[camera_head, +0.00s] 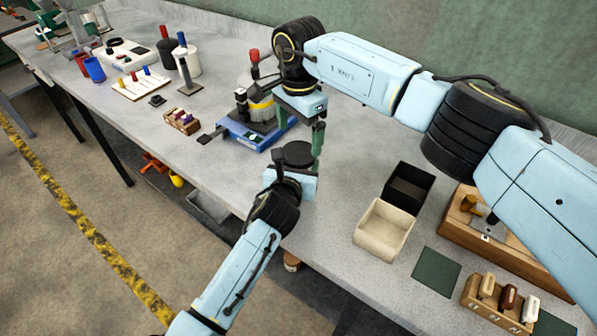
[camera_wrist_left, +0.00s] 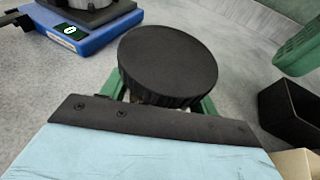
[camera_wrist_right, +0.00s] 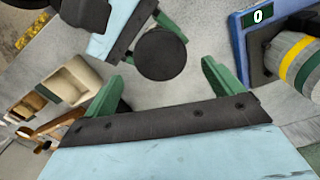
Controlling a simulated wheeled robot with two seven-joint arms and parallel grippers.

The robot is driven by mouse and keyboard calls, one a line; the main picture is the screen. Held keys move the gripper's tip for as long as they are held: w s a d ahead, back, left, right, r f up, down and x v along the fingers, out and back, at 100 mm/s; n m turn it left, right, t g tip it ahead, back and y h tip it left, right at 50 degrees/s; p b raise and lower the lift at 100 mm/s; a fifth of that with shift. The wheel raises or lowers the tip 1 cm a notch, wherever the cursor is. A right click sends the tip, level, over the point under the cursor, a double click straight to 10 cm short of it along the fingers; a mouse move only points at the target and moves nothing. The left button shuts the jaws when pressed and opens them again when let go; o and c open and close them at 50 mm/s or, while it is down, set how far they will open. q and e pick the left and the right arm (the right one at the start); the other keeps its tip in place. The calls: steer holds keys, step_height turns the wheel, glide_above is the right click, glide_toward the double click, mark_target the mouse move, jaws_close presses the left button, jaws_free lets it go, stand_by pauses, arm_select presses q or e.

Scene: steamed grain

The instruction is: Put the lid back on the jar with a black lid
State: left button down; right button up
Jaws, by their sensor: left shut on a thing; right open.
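A round black lid (camera_head: 297,153) is at my left gripper (camera_head: 293,174), over the front of the bench. In the left wrist view the lid (camera_wrist_left: 168,62) lies flat with its ribbed side showing, between and above the green fingers. My left gripper is shut; what its fingers grip under the lid is mostly hidden, so I cannot tell how the lid sits on a jar. My right gripper (camera_wrist_right: 163,72) is open and empty just above. In the right wrist view the lid (camera_wrist_right: 160,53) appears beyond and between its spread fingertips, apparently not touched.
A blue scale (camera_head: 245,133) carrying a grey device with a yellow band stands close behind the grippers. A black bin (camera_head: 410,186) and a cream bin (camera_head: 384,229) stand to the right. A wooden box (camera_head: 510,245) is farther right. A small vial rack (camera_head: 183,120) is left.

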mark_target(299, 152)
step_height(299, 152, up, 3)
steer(key=n, duration=0.3)
steer(key=shift+r, duration=0.15)
steer(key=shift+f, duration=4)
steer(key=shift+c, duration=0.3)
steer(key=c, duration=0.9)
steer(key=shift+m, duration=1.7)
steer(key=shift+c, duration=0.2)
